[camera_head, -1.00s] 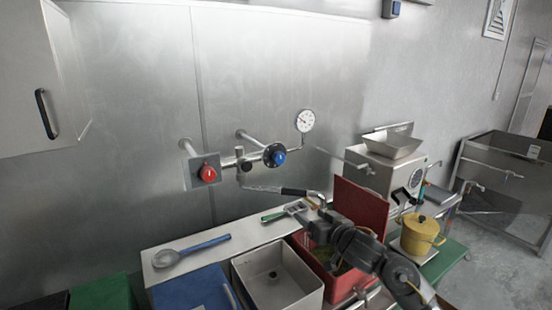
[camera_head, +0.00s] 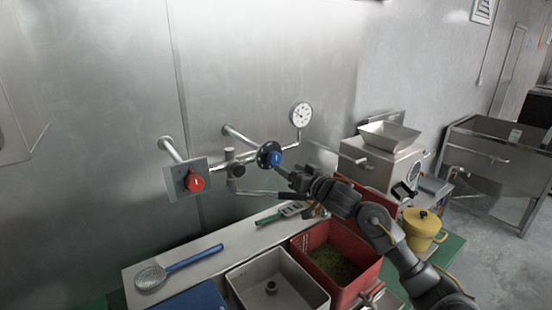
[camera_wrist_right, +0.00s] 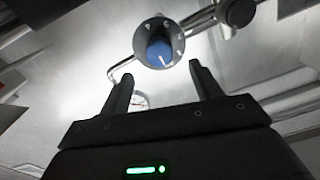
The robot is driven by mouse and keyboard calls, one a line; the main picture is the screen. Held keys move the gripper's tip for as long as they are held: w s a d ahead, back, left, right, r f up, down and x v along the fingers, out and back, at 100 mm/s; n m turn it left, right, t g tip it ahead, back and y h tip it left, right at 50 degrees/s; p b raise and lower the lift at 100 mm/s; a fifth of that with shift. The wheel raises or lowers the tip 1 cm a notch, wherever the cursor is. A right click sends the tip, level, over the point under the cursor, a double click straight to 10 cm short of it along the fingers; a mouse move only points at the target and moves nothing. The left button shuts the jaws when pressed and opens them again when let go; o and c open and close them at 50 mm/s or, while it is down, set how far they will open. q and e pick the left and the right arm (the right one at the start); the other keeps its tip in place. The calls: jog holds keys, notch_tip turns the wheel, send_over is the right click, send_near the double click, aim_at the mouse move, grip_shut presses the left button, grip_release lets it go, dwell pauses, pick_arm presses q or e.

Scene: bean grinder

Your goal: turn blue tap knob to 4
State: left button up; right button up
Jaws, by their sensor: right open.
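The blue tap knob (camera_head: 276,157) sits on a dark round dial on the wall pipe. In the right wrist view the blue knob (camera_wrist_right: 159,52) shows ahead of the fingertips, with a pale pointer mark and small marks on the ring; the numbers are too small to read. My right gripper (camera_head: 284,171) is just right of and below the knob in the head view. In the wrist view its two fingers (camera_wrist_right: 165,75) are apart, with nothing between them, and the knob lies beyond them. My left gripper is not in view.
A red knob (camera_head: 195,182) on a square plate is left of the blue one. A pressure gauge (camera_head: 300,114) stands above right. Below are a red bin (camera_head: 298,243), a grey sink (camera_head: 236,285) and a skimmer (camera_head: 150,277). A yellow pot (camera_head: 423,224) stands at right.

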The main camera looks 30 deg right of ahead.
aim_at(276, 161)
jog(key=w, duration=0.2)
jog(key=w+p, duration=0.1)
jog(key=w, duration=0.1)
jog(key=w+a+p, duration=0.1)
jog(key=w, duration=0.2)
jog(key=shift+w, duration=0.3)
jog(key=shift+w+p, duration=0.25)
jog(key=shift+p, duration=0.1)
jog(key=shift+w+a+f, duration=0.1)
jog(key=shift+w, duration=0.2)
jog(key=c, duration=1)
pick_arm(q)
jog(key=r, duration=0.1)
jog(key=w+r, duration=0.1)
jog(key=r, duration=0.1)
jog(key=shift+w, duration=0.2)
